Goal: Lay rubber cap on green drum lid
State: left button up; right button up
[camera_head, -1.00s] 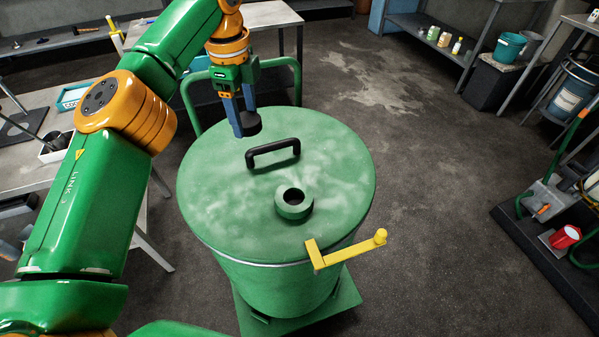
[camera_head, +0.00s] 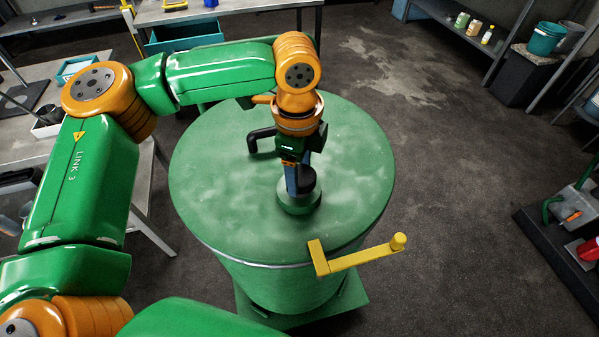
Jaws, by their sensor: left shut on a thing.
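The green drum lid (camera_head: 225,195) covers the round green drum in the middle of the head view. A raised green collar (camera_head: 299,204) stands on the lid; its hole is hidden now. My left gripper (camera_head: 300,186) points down over the collar, shut on the dark rubber cap (camera_head: 307,179). The cap is at the collar's top, partly hidden by the fingers; I cannot tell whether it touches the rim. The black lid handle (camera_head: 259,140) is behind the gripper, its right part hidden by my left arm. My right gripper is not in view.
A yellow crank (camera_head: 360,257) sticks out from the drum's front right edge. A grey workbench (camera_head: 140,190) stands at left, another table behind. A shelf with bottles and a teal bucket (camera_head: 547,38) is at upper right.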

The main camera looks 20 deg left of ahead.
pick_arm(q)
jog(key=shift+s+f, duration=0.1)
jog(key=shift+f, duration=0.45)
jog(key=shift+f, duration=0.6)
jog(key=o, duration=1.4)
jog(key=shift+c, duration=0.2)
jog(key=shift+r, duration=0.15)
notch_tip(320, 180, up, 13)
jog(key=shift+s+p, duration=0.2)
jog(key=shift+p, duration=0.15)
